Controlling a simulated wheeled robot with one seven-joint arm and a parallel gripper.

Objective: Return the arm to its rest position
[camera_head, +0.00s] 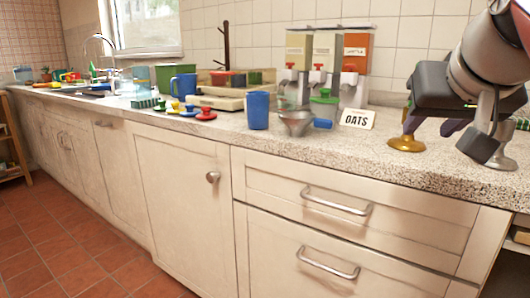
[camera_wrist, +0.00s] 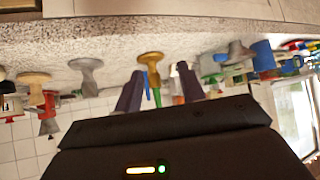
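My gripper (camera_head: 432,124) is over the right part of the counter, with my arm coming in from the upper right. In the wrist view, which is upside down, its two dark fingers (camera_wrist: 160,70) stand apart. A gold-footed item (camera_wrist: 151,58) shows between them, beyond the tips. Its gold foot (camera_head: 406,143) rests on the counter in the head view, and its upper part is mostly hidden behind my gripper. I see no thing clamped between the fingers.
A grey-footed item (camera_head: 499,163) stands at the right. The floor (camera_head: 70,240) at the left is clear.

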